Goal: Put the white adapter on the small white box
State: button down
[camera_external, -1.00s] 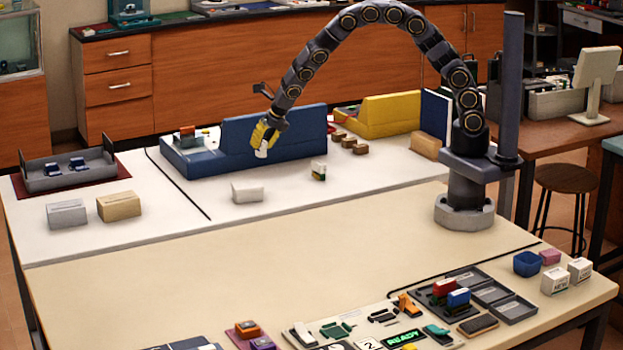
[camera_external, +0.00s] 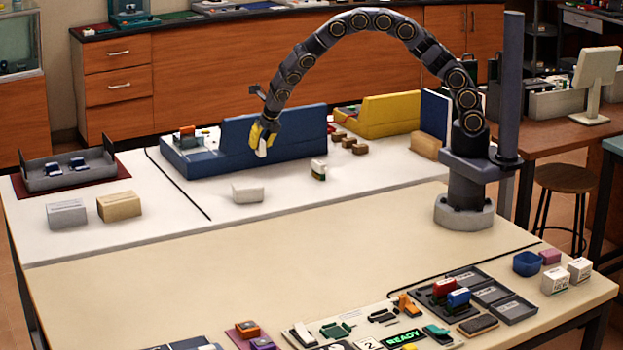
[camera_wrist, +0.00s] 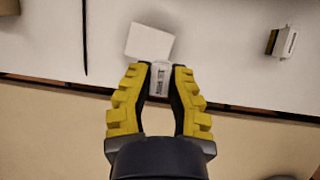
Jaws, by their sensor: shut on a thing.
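My gripper (camera_wrist: 161,82) has yellow fingers shut on the white adapter (camera_wrist: 161,78), which shows dark print on its face in the wrist view. In the external view my gripper (camera_external: 264,148) holds the adapter (camera_external: 262,147) in the air in front of the blue block. The small white box (camera_external: 248,192) lies on the white table top, lower and nearer the camera. In the wrist view the small white box (camera_wrist: 149,42) is just beyond the fingertips. The adapter partly overlaps its lower edge in that picture; I cannot tell the gap between them.
A grey box (camera_external: 67,214) and a tan box (camera_external: 119,206) stand left. A long blue block (camera_external: 262,137) stands behind. The table around the white box is clear.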

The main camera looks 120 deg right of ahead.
jog(key=w+d+f, duration=0.1)
jog(key=w+f, duration=0.1)
jog(key=f, duration=0.1)
jog(key=w+d+f, duration=0.1)
jog(key=f, duration=0.1)
jog(key=shift+d, duration=0.3)
jog(key=shift+f, duration=1.55)
jog(key=shift+f, duration=0.15)
jog(key=c, duration=1.1)
grip_release()
jog(key=shift+c, duration=0.2)
